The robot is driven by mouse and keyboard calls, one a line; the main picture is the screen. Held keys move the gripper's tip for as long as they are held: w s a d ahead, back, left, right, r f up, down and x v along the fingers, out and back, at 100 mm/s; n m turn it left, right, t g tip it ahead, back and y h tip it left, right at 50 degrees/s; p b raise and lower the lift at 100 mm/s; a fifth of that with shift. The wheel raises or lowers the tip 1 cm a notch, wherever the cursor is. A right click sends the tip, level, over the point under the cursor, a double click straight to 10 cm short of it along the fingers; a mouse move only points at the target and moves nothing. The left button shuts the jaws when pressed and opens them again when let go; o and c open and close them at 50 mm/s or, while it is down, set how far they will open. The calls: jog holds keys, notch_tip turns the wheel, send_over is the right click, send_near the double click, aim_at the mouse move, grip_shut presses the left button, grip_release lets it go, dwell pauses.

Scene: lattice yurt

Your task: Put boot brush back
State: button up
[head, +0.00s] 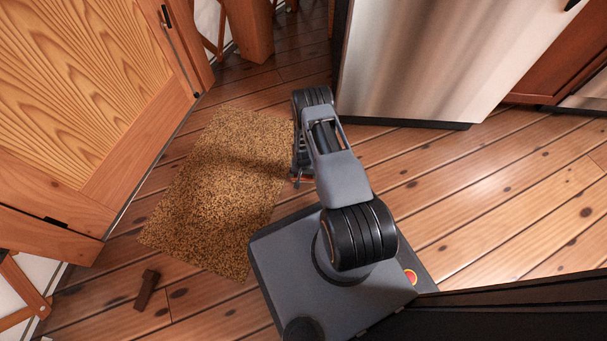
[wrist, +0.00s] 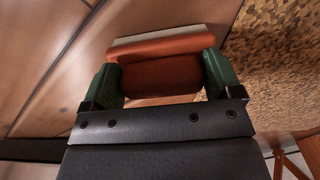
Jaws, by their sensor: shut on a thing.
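My gripper (wrist: 163,82) is shut on a reddish-brown block with a pale strip along its far edge, which looks like the boot brush (wrist: 165,72). The brush sits between the two green fingers in the wrist view. In the head view my gripper (head: 301,176) is beside the right edge of the mat, mostly hidden by my arm. Only a small reddish bit of the brush shows there. I cannot tell its exact height above the floor.
A speckled brown doormat (head: 215,190) lies on the plank floor. A wooden door (head: 95,85) stands at left and a steel-fronted appliance (head: 440,60) at back right. A small dark brown piece (head: 147,289) lies on the floor at lower left. The floor at right is clear.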

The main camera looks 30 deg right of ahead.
jog(key=shift+f, duration=0.15)
jog(key=o, duration=0.6)
jog(key=shift+o, duration=0.2)
